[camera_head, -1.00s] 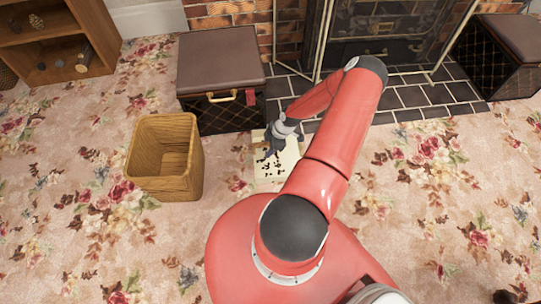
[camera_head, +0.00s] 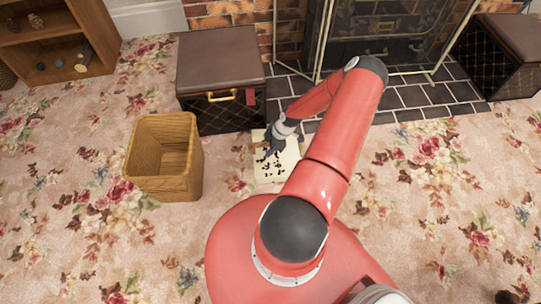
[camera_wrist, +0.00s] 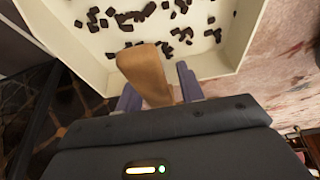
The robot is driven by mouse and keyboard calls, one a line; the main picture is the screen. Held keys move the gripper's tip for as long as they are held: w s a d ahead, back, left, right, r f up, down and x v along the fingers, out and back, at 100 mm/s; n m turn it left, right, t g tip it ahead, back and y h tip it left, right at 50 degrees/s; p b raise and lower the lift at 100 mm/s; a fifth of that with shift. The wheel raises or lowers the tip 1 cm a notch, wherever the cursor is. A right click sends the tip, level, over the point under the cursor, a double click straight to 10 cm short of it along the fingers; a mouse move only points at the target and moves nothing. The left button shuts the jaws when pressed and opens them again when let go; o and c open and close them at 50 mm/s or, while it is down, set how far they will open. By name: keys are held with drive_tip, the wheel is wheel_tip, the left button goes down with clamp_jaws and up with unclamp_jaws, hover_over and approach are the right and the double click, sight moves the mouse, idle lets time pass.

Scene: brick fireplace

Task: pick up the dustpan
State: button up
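The dustpan (camera_head: 286,157) is a cream pan with dark bits in it, on the floor before the brown-topped box. In the wrist view its pan (camera_wrist: 98,43) fills the top, and its tan wooden handle (camera_wrist: 146,72) points towards my gripper. In the head view my gripper (camera_head: 272,146) is over the pan's upper left part. The lower end of the handle is hidden behind the gripper body.
A wooden bin (camera_head: 165,160) stands left of the dustpan. A brown-topped box (camera_head: 220,70) stands just behind it. The fireplace screen (camera_head: 318,40) and dark tiled hearth (camera_head: 410,97) lie behind my arm. Flowered carpet is open at the left front and right.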

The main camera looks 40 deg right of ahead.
clamp_jaws()
drive_tip(key=shift+r, duration=0.15)
